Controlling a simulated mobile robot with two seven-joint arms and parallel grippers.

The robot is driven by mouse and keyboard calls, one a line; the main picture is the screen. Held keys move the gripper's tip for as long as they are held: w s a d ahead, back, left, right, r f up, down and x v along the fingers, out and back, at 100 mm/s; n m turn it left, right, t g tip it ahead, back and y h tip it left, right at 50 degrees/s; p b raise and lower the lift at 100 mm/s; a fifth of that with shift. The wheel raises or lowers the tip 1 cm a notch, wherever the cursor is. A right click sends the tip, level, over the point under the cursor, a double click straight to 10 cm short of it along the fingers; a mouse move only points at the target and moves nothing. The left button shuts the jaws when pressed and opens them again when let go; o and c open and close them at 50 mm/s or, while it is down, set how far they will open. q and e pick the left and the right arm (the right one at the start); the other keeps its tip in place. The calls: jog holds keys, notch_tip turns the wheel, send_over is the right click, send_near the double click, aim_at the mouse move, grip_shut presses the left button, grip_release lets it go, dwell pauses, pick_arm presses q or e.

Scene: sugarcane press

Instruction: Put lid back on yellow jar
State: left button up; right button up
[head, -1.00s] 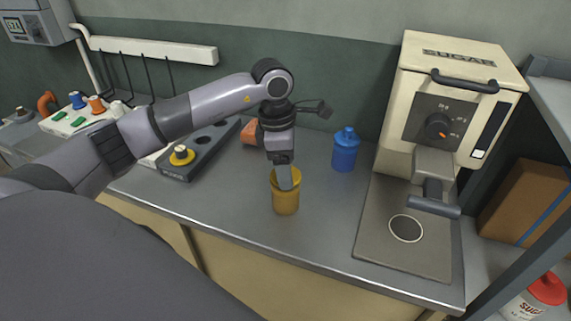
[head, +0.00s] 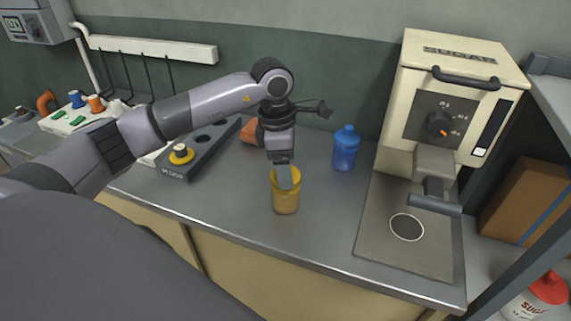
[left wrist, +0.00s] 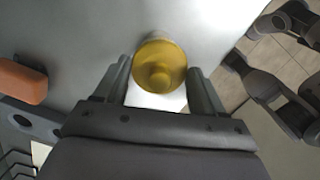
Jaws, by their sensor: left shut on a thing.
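The yellow jar (head: 286,197) stands upright on the metal counter, left of the blue jar. My left gripper (head: 285,178) points down at the jar's mouth, and a finger hides part of the rim. In the left wrist view a round yellow lid with a raised middle (left wrist: 160,68) shows between the two fingers of my left gripper (left wrist: 160,90), which is shut on it. The lid is at the jar's mouth; I cannot tell whether it is fully seated.
The blue jar (head: 345,148) stands behind and right of the yellow jar. A cream press (head: 455,85) stands at the right. A dark rack with holes (head: 207,150) holds a yellow piece (head: 181,154). An orange object (head: 249,132) lies behind the gripper. The counter's front edge is close.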

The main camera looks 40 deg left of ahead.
pick_arm(q)
jog(key=o, duration=1.1)
jog(key=shift+r, duration=0.1)
jog(key=shift+r+p, duration=2.4)
jog(key=shift+r, duration=1.1)
grip_shut()
